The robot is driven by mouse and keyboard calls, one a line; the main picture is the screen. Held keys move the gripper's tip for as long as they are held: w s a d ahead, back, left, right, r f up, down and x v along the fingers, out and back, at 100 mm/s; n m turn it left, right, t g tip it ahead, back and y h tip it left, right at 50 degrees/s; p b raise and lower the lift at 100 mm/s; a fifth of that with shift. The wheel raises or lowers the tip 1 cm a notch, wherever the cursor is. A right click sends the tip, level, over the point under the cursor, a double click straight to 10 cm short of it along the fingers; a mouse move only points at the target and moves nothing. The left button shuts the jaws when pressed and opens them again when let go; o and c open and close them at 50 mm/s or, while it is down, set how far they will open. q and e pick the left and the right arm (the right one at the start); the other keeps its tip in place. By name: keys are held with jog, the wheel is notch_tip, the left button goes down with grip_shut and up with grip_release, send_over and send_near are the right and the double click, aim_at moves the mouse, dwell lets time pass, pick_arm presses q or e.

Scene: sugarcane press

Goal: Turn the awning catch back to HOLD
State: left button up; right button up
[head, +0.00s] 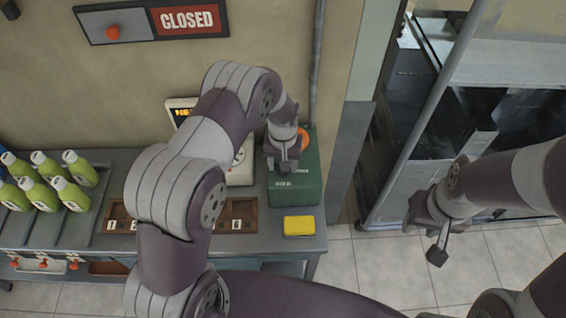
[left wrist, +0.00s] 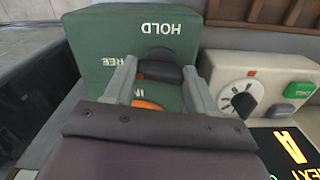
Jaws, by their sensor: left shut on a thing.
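The awning catch sits on a green box (head: 310,172) at the right end of the counter. In the left wrist view the green box (left wrist: 105,45) shows HOLD at its far edge, part of FREE at the left and IN nearer. My left gripper (head: 284,160) is over the box, its fingers (left wrist: 158,85) shut on the catch's dark knob (left wrist: 160,70). An orange part (left wrist: 148,104) shows below the knob; the fingers hide some of the catch, and I cannot tell which word it points at. My right gripper (head: 437,240) is away to the right over the floor; its finger gap is unclear.
A yellow block (head: 299,226) lies in front of the box. A pale unit with a dial (left wrist: 240,97) stands beside it. Green bottles (head: 47,165) stand at the left. A CLOSED sign (head: 188,21) hangs on the wall. A vertical pipe (head: 317,65) rises behind the box.

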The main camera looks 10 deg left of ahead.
pick_arm(q)
jog(key=m+b, duration=0.1)
jog(key=m, duration=0.2)
jog(key=shift+m, duration=0.3)
jog(key=m, duration=0.4)
jog(key=shift+m+b, duration=0.3)
jog(key=shift+b, duration=0.05)
jog(key=m, duration=0.4)
jog(key=shift+w, duration=0.1)
jog(key=shift+r+m+b, duration=0.1)
jog(key=shift+m+b, duration=0.3)
jog(key=shift+m, duration=1.7)
jog(key=o, duration=1)
jog(key=shift+o, duration=0.2)
